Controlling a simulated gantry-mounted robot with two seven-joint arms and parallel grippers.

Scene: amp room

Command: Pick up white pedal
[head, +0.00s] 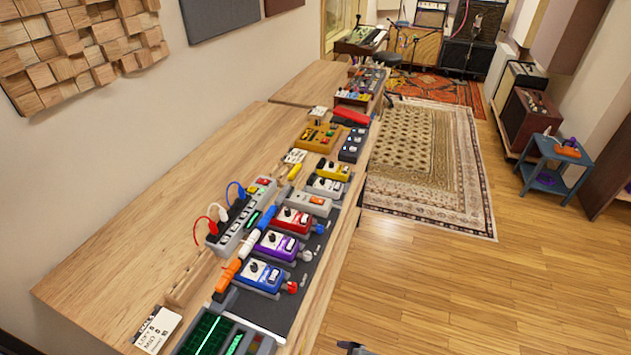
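A whitish, light grey pedal (309,203) lies on the dark pedalboard strip, between a red pedal (293,221) and another pale pedal with dark knobs (325,187). I cannot tell for sure which of the two pale pedals is the white one. Both rest flat among their neighbours. A small dark tip (355,349) shows at the bottom edge, right of the desk, and may be part of my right gripper; its opening is cut off. It is well apart from the pedals. My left gripper is not seen.
A long wooden desk (140,245) carries the pedals. A purple pedal (275,246) and a blue pedal (260,276) are nearer. A power strip (240,215) with plugged cables stands left of the row. A yellow pedal (333,170) is beyond.

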